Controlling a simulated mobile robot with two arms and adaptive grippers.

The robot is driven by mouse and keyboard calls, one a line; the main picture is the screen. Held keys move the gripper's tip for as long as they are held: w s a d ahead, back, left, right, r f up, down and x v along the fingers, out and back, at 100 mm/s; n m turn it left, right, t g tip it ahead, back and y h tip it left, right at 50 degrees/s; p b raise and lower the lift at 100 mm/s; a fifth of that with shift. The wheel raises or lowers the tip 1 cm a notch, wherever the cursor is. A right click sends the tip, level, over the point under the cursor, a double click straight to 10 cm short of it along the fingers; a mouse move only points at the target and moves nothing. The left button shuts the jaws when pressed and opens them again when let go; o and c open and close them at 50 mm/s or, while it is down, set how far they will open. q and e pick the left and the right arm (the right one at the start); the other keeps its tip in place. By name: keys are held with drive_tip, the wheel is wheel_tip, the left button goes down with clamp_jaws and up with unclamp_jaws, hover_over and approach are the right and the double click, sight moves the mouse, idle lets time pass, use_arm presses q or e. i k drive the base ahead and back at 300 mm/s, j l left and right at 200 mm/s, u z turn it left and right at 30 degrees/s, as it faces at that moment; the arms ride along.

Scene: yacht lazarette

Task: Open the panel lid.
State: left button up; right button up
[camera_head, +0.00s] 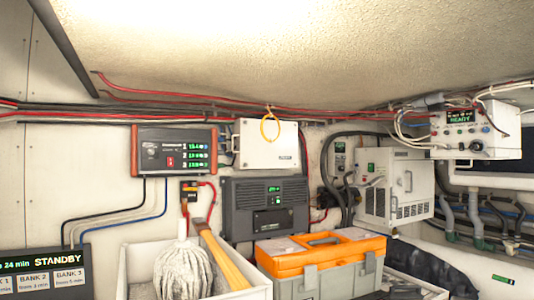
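A plain white box with a flat front cover (275,150) is mounted on the back wall at the middle of the head view. Its cover looks shut. A yellow loop (270,126) hangs at its top edge, in front of the cover. A second white box (478,132) at the upper right has a green READY display and several knobs and connectors. I cannot tell for sure which box the panel is. Neither of my grippers shows in this view.
Below stand a white bin (143,272) with a mop (182,270) and a wooden handle, and an orange-lidded toolbox (320,252). A dark unit (265,207) is under the middle box. A display (172,150) is to its left. Red and black cables run above.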

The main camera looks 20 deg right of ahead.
sight(251, 149)
drive_tip(key=i+l, duration=0.1)
drive_tip(key=l, duration=0.35)
drive_tip(key=i+l+u, duration=0.1)
drive_tip(key=l+u, duration=0.9)
drive_tip(key=l, duration=0.1)
